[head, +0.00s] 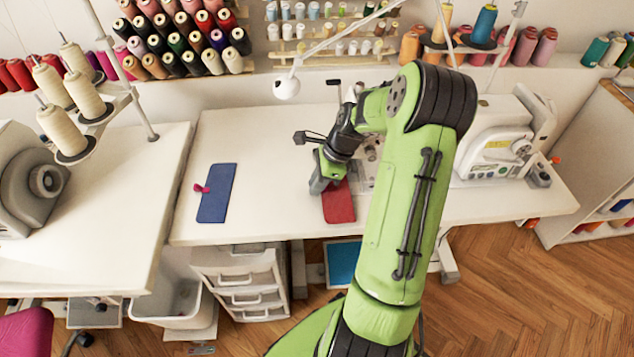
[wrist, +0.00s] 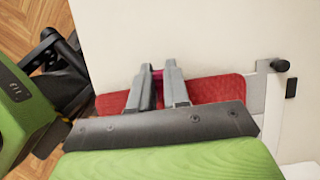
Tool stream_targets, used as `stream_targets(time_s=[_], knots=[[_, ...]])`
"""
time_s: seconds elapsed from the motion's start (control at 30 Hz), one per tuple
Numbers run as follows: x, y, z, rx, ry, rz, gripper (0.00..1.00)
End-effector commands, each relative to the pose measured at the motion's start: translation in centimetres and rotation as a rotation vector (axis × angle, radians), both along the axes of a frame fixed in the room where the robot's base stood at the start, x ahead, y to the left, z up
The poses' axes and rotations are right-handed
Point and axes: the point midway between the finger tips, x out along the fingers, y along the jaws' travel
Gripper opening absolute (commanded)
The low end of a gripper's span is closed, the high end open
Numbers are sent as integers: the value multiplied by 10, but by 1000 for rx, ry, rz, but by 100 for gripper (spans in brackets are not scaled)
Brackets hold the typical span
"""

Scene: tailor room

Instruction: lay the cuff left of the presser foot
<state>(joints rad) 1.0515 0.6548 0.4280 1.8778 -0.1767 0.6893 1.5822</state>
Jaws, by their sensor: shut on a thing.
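A red cuff (head: 339,206) is on or just above the white sewing table, near its front edge; I cannot tell whether it touches. My gripper (head: 322,186) is over its left part. In the wrist view, the fingers (wrist: 159,75) are closed around a small magenta tab (wrist: 157,73) on the red cuff (wrist: 215,89), and the palm hides part of the cloth. A metal plate (wrist: 262,92) lies beside the cuff's right end. The presser foot is hidden or too small to make out behind my arm.
A blue cloth piece (head: 216,200) with a similar magenta tab (head: 201,188) lies left on the table (head: 270,150). The table between the two cloths is clear. A white sewing machine (head: 500,140) stands right, and a lamp (head: 286,86) hangs at the back.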

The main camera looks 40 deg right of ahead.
Motion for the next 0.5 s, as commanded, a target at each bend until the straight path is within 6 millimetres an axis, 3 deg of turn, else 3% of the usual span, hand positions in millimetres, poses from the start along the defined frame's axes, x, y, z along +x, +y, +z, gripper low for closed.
stream_targets(time_s=[0.5], knots=[[0,0,-11,1,1,0,0]])
